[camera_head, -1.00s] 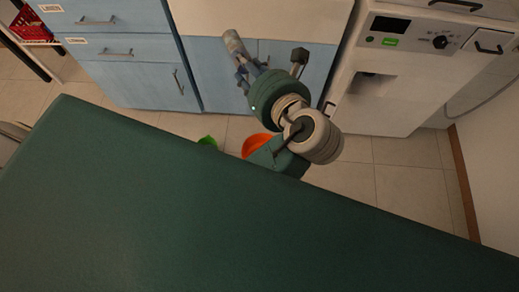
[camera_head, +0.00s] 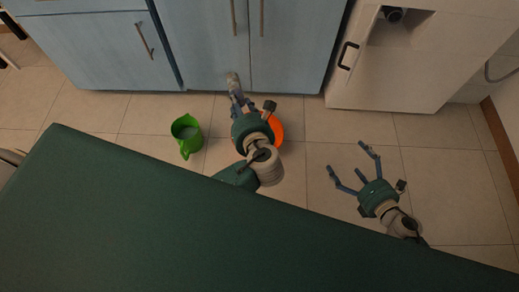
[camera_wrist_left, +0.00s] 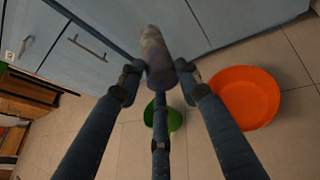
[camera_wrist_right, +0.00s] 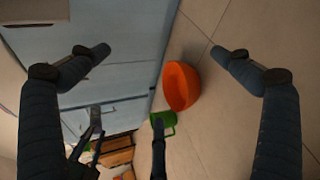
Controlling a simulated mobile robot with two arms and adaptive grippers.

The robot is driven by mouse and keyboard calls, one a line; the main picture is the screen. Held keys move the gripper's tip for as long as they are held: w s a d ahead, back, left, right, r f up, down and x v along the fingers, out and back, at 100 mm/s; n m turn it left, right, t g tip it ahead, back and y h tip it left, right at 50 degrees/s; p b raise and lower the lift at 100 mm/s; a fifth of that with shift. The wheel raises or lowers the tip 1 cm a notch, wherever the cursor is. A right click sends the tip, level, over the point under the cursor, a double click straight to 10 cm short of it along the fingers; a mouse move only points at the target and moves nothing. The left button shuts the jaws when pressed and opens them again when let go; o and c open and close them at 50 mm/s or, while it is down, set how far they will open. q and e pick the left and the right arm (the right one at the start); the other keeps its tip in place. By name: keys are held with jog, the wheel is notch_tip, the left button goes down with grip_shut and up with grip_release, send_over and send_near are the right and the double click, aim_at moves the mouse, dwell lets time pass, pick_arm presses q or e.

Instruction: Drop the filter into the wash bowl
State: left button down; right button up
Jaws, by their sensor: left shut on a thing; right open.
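The filter (camera_head: 232,78), a grey-brown cylinder, is held at the tips of my left gripper (camera_head: 236,92), which is shut on it. The filter also shows in the left wrist view (camera_wrist_left: 155,55) between the fingers. The wash bowl appears to be the orange bowl (camera_head: 279,130) on the floor, partly hidden behind my left gripper in the head view. It shows whole, right of the filter, in the left wrist view (camera_wrist_left: 245,97), and also in the right wrist view (camera_wrist_right: 181,86). My right gripper (camera_head: 351,168) is open and empty, right of the bowl.
A green jug (camera_head: 186,138) stands on the tiled floor left of the bowl. Blue cabinets (camera_head: 205,45) and a white machine (camera_head: 400,70) stand behind. A broad dark green surface (camera_head: 150,220) fills the foreground. Floor tiles between bowl and right gripper are clear.

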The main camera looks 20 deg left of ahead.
pick_arm(q)
jog(key=a+f+b, duration=0.2)
jog(key=f+b, duration=0.5)
jog(key=f, duration=0.5)
jog(key=a+f+b, duration=0.3)
jog(key=f+b, duration=0.4)
jog(key=f, duration=0.5)
jog(key=s+a+f+b, duration=0.1)
jog(key=a+f+b, duration=0.2)
jog(key=f+b, duration=0.4)
notch_tip(320, 180, down, 5)
jog(key=shift+s+a, duration=0.1)
pick_arm(e)
jog(key=s+a+f+n+g+y, duration=0.35)
jog(key=a+f+n, duration=0.45)
jog(key=f+n, duration=0.65)
pick_arm(q)
notch_tip(320, 180, down, 2)
jog(key=shift+f+b, duration=0.1)
jog(key=shift+b, duration=0.95)
pick_arm(e)
jog(key=w+a+f+n, duration=0.1)
jog(key=w+a, duration=0.3)
jog(key=a, duration=0.4)
jog(key=shift+f, duration=0.45)
jog(key=shift+n, duration=0.25)
